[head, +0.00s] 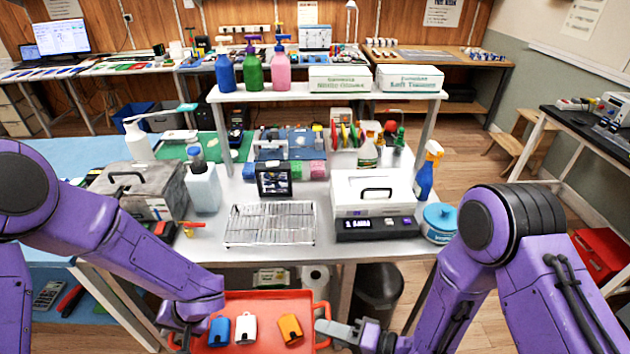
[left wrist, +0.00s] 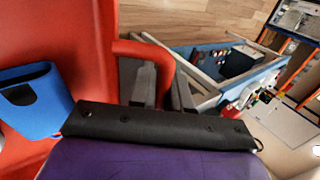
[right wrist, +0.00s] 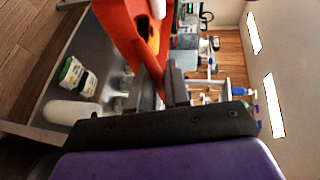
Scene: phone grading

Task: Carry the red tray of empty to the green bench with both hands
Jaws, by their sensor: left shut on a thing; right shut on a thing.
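The red tray (head: 262,306) is held level in front of the white table, at the bottom of the head view. A blue item (head: 219,331), a white item (head: 246,327) and an orange item (head: 290,329) lie in it. My left gripper (head: 186,322) is shut on the tray's left handle; the left wrist view shows its fingers (left wrist: 160,88) around the red handle (left wrist: 150,52). My right gripper (head: 330,330) is shut on the tray's right handle; its fingers also show in the right wrist view (right wrist: 160,88). The green bench cannot be clearly identified.
The white table (head: 300,246) ahead holds a wire rack (head: 270,224), a white machine (head: 372,200), bottles and a raised shelf (head: 300,92). A blue-topped table (head: 60,155) stands at left. A black bin (head: 378,290) is under the white table. Open wooden floor (head: 480,150) shows at right.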

